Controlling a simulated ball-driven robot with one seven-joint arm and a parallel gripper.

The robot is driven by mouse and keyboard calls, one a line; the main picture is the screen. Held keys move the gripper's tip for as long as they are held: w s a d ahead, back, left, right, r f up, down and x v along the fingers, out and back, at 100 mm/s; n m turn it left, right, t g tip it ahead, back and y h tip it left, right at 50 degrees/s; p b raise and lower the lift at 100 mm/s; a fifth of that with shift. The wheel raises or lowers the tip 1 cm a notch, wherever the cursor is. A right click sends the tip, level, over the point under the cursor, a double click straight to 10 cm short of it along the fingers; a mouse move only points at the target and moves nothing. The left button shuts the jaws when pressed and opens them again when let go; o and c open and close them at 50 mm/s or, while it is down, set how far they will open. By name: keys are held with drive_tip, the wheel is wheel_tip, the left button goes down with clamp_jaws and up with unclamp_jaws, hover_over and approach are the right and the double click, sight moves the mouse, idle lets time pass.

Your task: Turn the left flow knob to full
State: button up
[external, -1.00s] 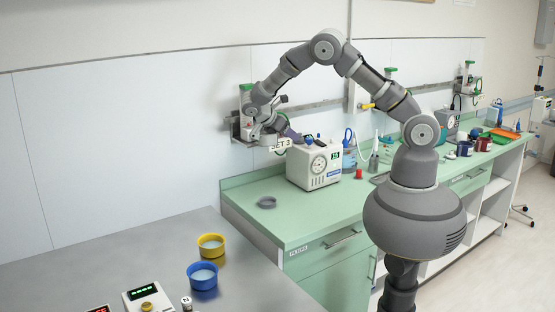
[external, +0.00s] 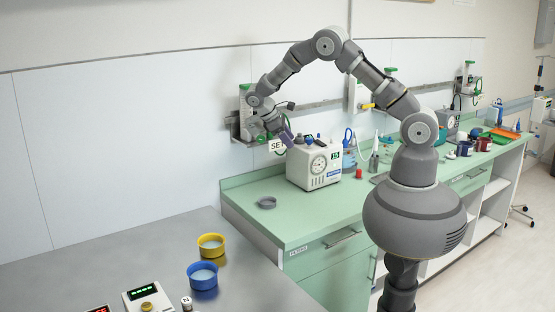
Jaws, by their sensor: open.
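My gripper (external: 287,138) is at the end of my arm, near the wall at the left end of the green counter. It is open, above the back left of a white box-shaped device (external: 314,165) with a round dial. A green-topped wall unit (external: 246,97) is right behind my wrist on the wall rail. A sign reading "SET" (external: 277,146) is partly hidden by my gripper. The left flow knob cannot be made out; my wrist and gripper cover much of this unit. I cannot tell whether the gripper touches anything.
A grey ring (external: 267,202) lies on the green counter (external: 295,222). Bottles and a red cap (external: 358,174) stand right of the device. Yellow (external: 211,246) and blue (external: 202,275) cups stand on the grey table (external: 120,262). The counter's front left is mostly clear.

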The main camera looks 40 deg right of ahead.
drive_tip(key=w+m+y, duration=0.5)
drive_tip(key=m, duration=0.7)
drive_tip(key=m+t+y+p, duration=0.15)
drive_tip(key=m+y, duration=0.45)
drive_tip(key=m, duration=1)
approach(260, 139)
drive_tip(key=f, duration=0.2)
drive_tip(key=shift+t, duration=0.25)
drive_tip(key=x, duration=0.6)
drive_tip(key=shift+w+f, duration=0.25)
drive_tip(key=shift+w, duration=0.05)
clamp_jaws()
